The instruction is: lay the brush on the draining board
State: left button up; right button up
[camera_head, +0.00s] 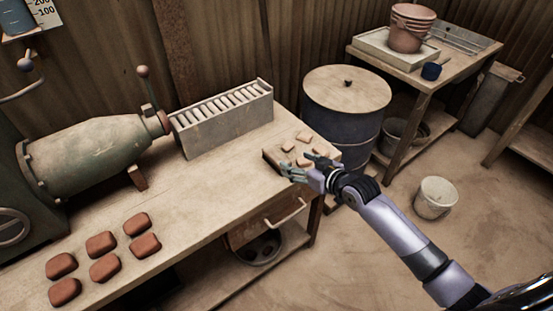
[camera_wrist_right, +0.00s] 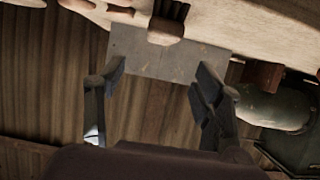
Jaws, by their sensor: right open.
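I cannot make out a brush in either view. A grey, ribbed panel that looks like the draining board (camera_head: 462,38) lies at the far right end of the back table in the head view. My right gripper (camera_head: 302,166) is open over the right end of the workbench, close to a wooden board with small clay pieces. Its two spread fingers also show in the wrist view (camera_wrist_right: 160,72), with a flat grey surface beyond them and nothing seen held. The fingers partly hide the board. My left gripper is out of view.
The workbench (camera_head: 215,180) bears a slotted grey rack (camera_head: 225,118), a green machine (camera_head: 95,152) and several clay bricks. A lidded drum (camera_head: 347,110) stands between bench and back table (camera_head: 400,66). A white bucket (camera_head: 435,198) stands on the floor.

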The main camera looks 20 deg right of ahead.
aim_at(276, 153)
jog(key=x, duration=0.9)
jog(key=shift+f, duration=0.35)
jog(key=shift+s, duration=0.1)
jog(key=shift+c, duration=0.2)
jog(key=c, duration=1.2)
jog(key=shift+c, duration=0.8)
jog(key=shift+r, duration=0.15)
